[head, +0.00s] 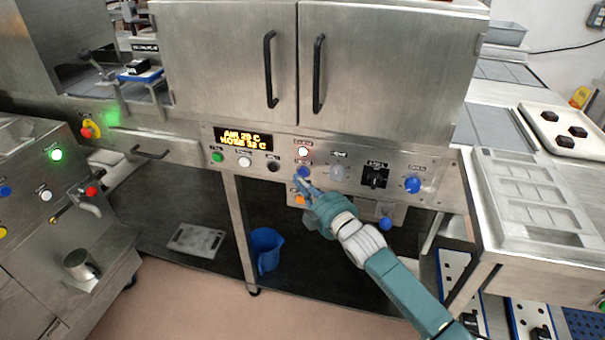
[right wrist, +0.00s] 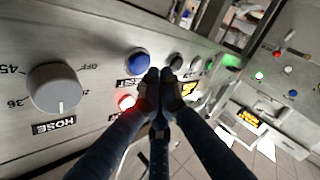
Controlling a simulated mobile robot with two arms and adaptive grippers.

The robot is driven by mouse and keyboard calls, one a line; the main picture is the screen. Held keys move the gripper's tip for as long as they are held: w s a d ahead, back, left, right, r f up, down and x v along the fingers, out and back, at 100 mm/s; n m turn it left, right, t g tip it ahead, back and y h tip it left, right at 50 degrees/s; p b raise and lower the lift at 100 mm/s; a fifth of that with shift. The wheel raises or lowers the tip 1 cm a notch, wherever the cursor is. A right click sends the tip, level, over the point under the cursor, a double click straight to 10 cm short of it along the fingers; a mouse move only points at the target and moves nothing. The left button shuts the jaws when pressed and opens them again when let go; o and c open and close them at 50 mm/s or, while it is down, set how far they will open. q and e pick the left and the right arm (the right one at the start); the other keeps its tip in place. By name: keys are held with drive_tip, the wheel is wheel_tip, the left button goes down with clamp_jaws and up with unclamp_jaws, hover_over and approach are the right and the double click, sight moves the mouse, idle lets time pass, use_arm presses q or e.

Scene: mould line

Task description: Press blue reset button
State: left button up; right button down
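The blue button (head: 303,172) is on the steel control panel (head: 440,180), below a lit red-and-white button (head: 303,151). In the right wrist view the round blue button (right wrist: 137,61) shows clearly, with the glowing red one (right wrist: 126,101) near it. My right gripper (head: 300,183) is at the panel, its tips just below the blue button in the head view. In the wrist view its dark fingers (right wrist: 160,78) come together at the tips, with nothing seen between them. The tips appear beside the button; contact cannot be told. My left gripper is not in view.
Green (head: 217,157), white (head: 244,162) and black (head: 273,166) buttons stand left of the blue one. Closed cabinet doors (head: 225,60) rise above. A blue bucket (head: 266,249) stands below.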

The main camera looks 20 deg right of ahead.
drive_tip(key=shift+w, duration=0.15)
drive_tip(key=shift+w+d, duration=0.25)
drive_tip(key=shift+w+d, duration=0.2)
drive_tip(key=shift+w, duration=0.1)
idle(1.0)
drive_tip(key=shift+r, duration=0.1)
drive_tip(key=shift+s+a+p, duration=0.45)
drive_tip(key=shift+s, duration=0.25)
